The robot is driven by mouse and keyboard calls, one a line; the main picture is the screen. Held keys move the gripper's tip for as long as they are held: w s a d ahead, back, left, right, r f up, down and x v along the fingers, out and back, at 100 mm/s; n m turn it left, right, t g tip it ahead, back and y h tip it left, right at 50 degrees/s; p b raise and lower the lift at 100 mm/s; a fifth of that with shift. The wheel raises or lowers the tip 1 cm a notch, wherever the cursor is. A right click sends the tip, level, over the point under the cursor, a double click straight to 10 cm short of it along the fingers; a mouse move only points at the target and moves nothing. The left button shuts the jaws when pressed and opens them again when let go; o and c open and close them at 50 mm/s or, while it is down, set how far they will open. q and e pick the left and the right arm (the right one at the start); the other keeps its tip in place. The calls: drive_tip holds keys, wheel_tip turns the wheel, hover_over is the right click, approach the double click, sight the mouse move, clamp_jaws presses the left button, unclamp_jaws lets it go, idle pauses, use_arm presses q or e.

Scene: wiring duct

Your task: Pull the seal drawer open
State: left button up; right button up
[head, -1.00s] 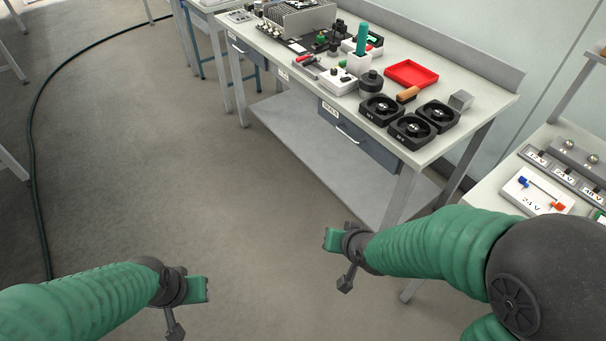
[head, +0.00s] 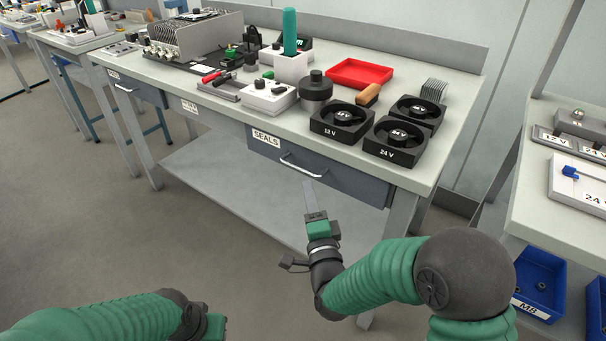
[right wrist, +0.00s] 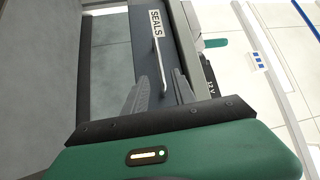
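The seal drawer (head: 352,184) is a dark blue-grey front under the worktop, labelled SEALS, and looks shut. Its pale bar handle (head: 300,165) runs across the front. In the right wrist view the drawer front (right wrist: 141,45) and handle (right wrist: 159,55) stand ahead of the fingers. My right gripper (head: 311,192) is just in front of and below the handle. In the right wrist view its two fingers (right wrist: 160,93) are apart, with the handle's near end between their directions; contact cannot be told. My left gripper (head: 215,325) is low at the bottom edge, its fingers mostly hidden.
The workbench (head: 225,103) carries several black fans, a red tray (head: 360,73) and tools. A lower shelf (head: 225,175) lies under the drawer. A second bench (head: 540,205) with blue bins (head: 540,288) stands at right. The floor in front is clear.

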sight(300, 170)
drive_tip(key=x, duration=0.3)
drive_tip(key=b+x, duration=0.1)
drive_tip(key=x, duration=0.1)
drive_tip(key=a+x, duration=0.1)
drive_tip(key=x, duration=0.2)
drive_tip(key=shift+w+f+b, duration=0.1)
drive_tip(key=shift+w+b, duration=0.15)
drive_tip(key=shift+b, duration=0.15)
drive_tip(key=shift+w+d, duration=0.15)
drive_tip(key=shift+w, duration=0.05)
clamp_jaws()
drive_tip(key=shift+s+f, duration=0.1)
idle(0.4)
